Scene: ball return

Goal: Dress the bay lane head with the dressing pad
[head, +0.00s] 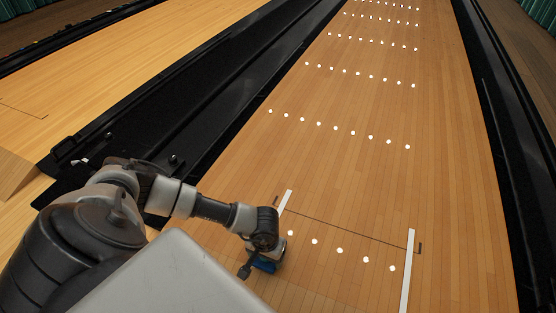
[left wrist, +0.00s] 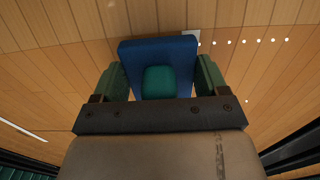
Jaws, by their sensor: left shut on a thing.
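The dressing pad (left wrist: 158,49) is a blue block with a teal grip on top. The bay lane (head: 345,190) is pale wood with rows of white dots. My right gripper is not in view.
A white strip (head: 407,270) stands at the right of the lane head, and another white strip (head: 285,201) is just beyond my gripper. A thin dark line (head: 345,225) joins them. Black gutters (head: 215,95) edge the lane. The boards right of the gripper are clear.

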